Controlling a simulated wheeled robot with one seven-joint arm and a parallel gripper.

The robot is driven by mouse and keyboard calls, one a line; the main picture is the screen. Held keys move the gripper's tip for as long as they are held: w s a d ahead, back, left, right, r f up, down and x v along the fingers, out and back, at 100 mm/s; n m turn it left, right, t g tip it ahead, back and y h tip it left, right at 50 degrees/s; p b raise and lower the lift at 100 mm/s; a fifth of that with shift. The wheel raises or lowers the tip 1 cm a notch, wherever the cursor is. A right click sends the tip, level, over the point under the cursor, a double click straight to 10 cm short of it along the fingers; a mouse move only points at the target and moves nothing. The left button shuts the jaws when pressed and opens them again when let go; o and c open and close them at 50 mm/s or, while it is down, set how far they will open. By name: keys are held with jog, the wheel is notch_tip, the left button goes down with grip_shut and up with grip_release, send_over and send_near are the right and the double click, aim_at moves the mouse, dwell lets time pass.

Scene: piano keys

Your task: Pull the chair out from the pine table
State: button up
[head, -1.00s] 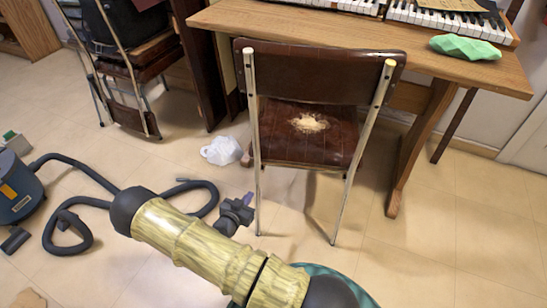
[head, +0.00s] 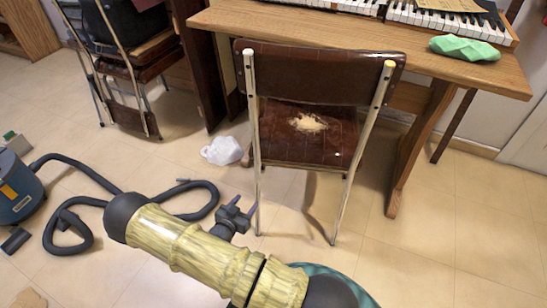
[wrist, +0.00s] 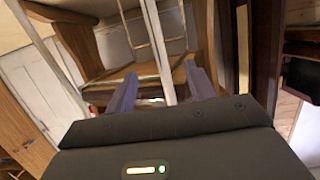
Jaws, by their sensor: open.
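The chair (head: 318,75) has a dark brown back, a worn brown seat with a pale torn patch, and thin metal legs. It stands at the pine table (head: 300,29), its seat partly below the tabletop's front edge. My gripper (head: 244,205) is low, just left of the chair's near left leg. Its jaws are open. In the wrist view, the two purple-grey fingers (wrist: 161,90) point forward with a pale metal pole (wrist: 158,45) showing between them, seemingly a chair leg. I cannot tell whether either finger touches it.
A vacuum cleaner (head: 17,190) with a dark hose lies on the floor at left. A white bag (head: 222,151) is left of the chair. Another chair (head: 135,75) stands back left. A keyboard (head: 445,20) and green object (head: 464,48) are on the table. Floor at front right is clear.

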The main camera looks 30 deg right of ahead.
jog(key=f+v, duration=0.1)
jog(key=v, duration=0.6)
jog(key=shift+s+a+f+p, duration=0.15)
jog(key=shift+f+p, duration=0.2)
dwell(0.4)
